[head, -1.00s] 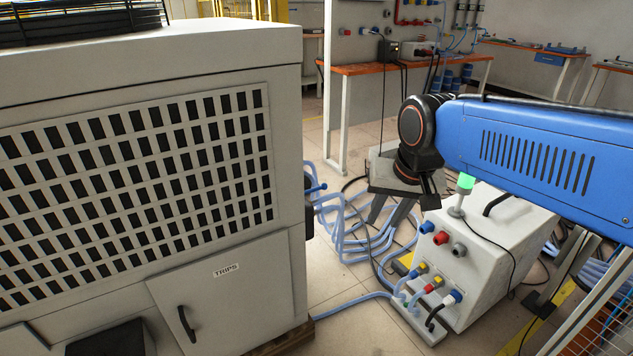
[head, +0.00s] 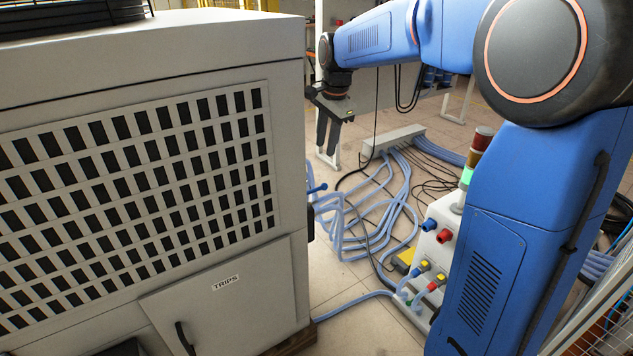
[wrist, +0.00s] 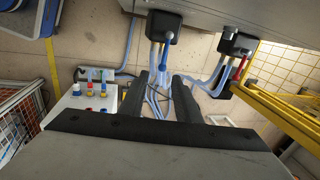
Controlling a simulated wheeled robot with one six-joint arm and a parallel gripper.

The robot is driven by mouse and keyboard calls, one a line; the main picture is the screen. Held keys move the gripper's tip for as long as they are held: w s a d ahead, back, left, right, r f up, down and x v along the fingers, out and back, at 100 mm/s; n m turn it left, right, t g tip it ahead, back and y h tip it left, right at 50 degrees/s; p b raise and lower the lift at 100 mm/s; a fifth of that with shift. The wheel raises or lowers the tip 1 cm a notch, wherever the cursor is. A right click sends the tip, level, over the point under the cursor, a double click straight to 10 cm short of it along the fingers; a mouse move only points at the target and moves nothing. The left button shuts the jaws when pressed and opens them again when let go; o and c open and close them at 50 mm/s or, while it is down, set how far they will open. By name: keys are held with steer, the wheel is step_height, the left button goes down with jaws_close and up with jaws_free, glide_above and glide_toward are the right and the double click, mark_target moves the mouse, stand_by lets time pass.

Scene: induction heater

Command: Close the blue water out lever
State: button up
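The blue lever (head: 317,188) sticks out from the right side of the large grey cabinet in the head view, at a dark fitting. In the wrist view a small blue lever (wrist: 167,51) shows among the pale hoses below a dark box (wrist: 163,26). My gripper (head: 326,152) hangs with its fingers pointing down, above and slightly right of the lever in the head view. In the wrist view the two dark fingers of my gripper (wrist: 164,75) stand apart with hoses visible between them. Nothing is held. The gripper does not touch the lever.
The grey cabinet (head: 225,65) fills the left side. A red lever (wrist: 240,68) sits at a second dark box (wrist: 238,43). Pale blue hoses (head: 350,240) cover the floor. A white unit (head: 437,220) stands at right, and yellow railing (wrist: 265,108) shows in the wrist view.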

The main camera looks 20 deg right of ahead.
steer(key=w, duration=0.2)
glide_toward(317, 188)
steer(key=x, duration=0.7)
steer(key=shift+a+f, duration=0.1)
steer(key=shift+f, duration=0.2)
steer(key=shift+c, duration=0.6)
jaws_close()
